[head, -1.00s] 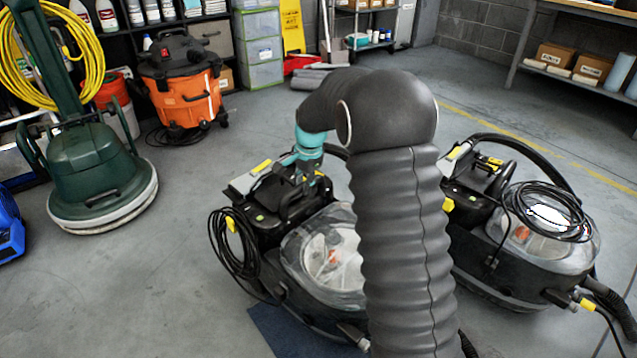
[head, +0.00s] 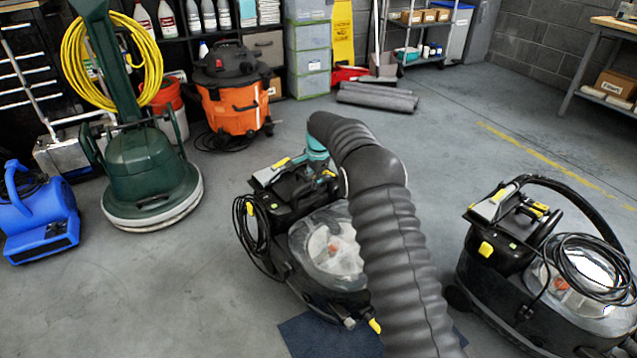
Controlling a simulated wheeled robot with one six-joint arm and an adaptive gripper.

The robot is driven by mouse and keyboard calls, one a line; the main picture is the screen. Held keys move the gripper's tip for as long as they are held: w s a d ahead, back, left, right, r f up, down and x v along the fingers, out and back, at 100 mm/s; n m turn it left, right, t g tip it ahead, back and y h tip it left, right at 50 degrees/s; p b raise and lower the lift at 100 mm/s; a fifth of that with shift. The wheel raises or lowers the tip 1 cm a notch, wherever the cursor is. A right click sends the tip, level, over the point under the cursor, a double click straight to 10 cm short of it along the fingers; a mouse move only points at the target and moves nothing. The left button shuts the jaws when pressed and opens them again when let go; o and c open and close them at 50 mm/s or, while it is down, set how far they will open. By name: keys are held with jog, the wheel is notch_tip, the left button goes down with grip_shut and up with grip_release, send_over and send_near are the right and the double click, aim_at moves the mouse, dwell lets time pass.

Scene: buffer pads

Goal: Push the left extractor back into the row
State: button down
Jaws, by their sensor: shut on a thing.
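The left extractor (head: 322,252), black and grey with a clear domed tank and a coiled cable on its left side, stands upright near the middle of the head view. My arm covers its right side. My gripper (head: 320,172) is at the extractor's rear top, with its teal wrist above, and is shut on the black handle there; the fingertips are mostly hidden. The right extractor (head: 507,285), of the same kind, stands to the right across a clear gap, partly cut off by the frame edge.
A dark blue mat (head: 305,338) lies at the left extractor's near end. A green floor machine (head: 150,178) and a blue blower (head: 40,222) stand to the left. An orange vacuum (head: 232,108) and grey rolls (head: 378,97) are behind. Open floor lies between the extractors.

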jog(key=shift+w+a+p, duration=0.15)
jog(key=shift+w+a, duration=0.25)
jog(key=shift+w, duration=0.2)
jog(key=shift+w+a+p, duration=0.15)
jog(key=shift+w+a, duration=0.2)
jog(key=shift+w, duration=0.25)
jog(key=c, duration=0.9)
grip_release()
jog(key=shift+c, duration=0.2)
jog(key=shift+r, duration=0.15)
notch_tip(320, 180, up, 12)
jog(key=s+d, duration=0.1)
jog(key=shift+s+d+f, duration=0.25)
jog(key=shift+s, duration=0.15)
